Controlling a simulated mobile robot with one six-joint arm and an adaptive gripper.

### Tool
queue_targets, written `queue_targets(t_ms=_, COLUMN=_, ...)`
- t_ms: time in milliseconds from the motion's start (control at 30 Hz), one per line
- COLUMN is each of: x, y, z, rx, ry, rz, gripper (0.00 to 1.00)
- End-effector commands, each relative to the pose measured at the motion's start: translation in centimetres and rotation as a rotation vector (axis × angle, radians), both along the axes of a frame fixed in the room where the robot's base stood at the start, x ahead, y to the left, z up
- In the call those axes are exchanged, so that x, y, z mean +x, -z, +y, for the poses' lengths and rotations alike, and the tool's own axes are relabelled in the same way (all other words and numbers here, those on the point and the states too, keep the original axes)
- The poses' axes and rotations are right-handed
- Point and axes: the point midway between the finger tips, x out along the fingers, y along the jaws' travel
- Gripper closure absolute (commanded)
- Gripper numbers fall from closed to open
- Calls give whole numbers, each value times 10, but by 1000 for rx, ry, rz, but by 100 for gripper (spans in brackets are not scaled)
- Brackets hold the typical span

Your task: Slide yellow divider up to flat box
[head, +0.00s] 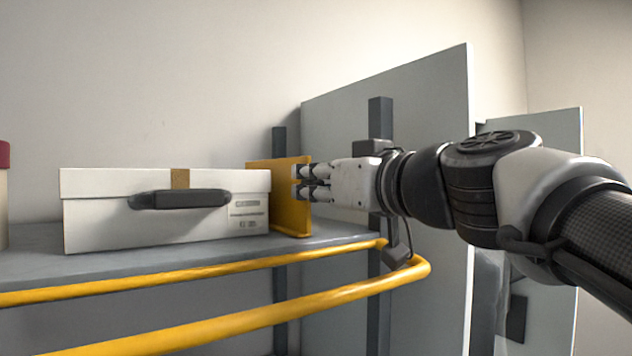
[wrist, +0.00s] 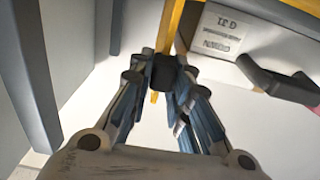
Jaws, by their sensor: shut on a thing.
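The yellow divider (head: 293,206) stands upright on the grey shelf, right beside the right end of the flat box (head: 110,208). The flat box is white with a dark handle and a printed label; it also shows at the upper right of the wrist view (wrist: 230,62). My gripper (head: 306,183) reaches in from the right, its fingertips at the divider. In the wrist view my gripper's fingers (wrist: 163,75) are closed together at the divider's edge (wrist: 172,28). From the head view I cannot tell whether divider and box touch.
The grey shelf (head: 30,262) has yellow rails (head: 230,315) along its front. A red-topped object (head: 3,190) is cut off at the far left. Dark uprights (head: 379,150) and a grey panel (head: 430,120) stand behind my arm. The shelf in front of the box is clear.

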Motion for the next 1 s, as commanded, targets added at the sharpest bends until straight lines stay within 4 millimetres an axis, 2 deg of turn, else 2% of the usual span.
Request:
queue_targets(t_ms=300, x=-1, y=0, z=1, rx=1, ry=0, rz=-1, gripper=100)
queue_targets(t_ms=533, x=-11, y=2, z=17, rx=0, ry=-4, rz=-1, gripper=100)
queue_targets(t_ms=800, x=-11, y=0, z=17, rx=0, ry=0, rz=0, gripper=100)
queue_targets(t_ms=833, x=-11, y=0, z=16, rx=0, ry=0, rz=0, gripper=82)
queue_targets(t_ms=1000, x=-11, y=0, z=16, rx=0, ry=1, rz=0, gripper=70)
